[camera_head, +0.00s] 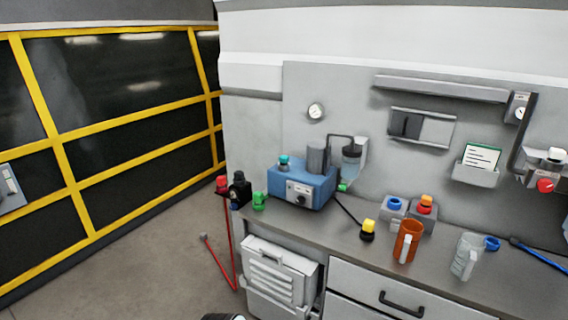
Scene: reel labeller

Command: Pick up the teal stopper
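A small teal stopper (284,160) shows on the top left of the blue machine (301,187), which stands at the left part of the grey workbench. It looks upright, and nothing is touching it from above. Neither of my grippers can be made out in this view. A small dark shape is cut off at the bottom edge, and I cannot tell what it is.
Green pieces (259,201) and a black block (239,190) sit left of the machine. A yellow-topped piece (368,230), an orange mug (407,241) and a clear mug (467,257) stand to the right on the bench (330,232). Open floor lies at left, before a yellow-framed partition.

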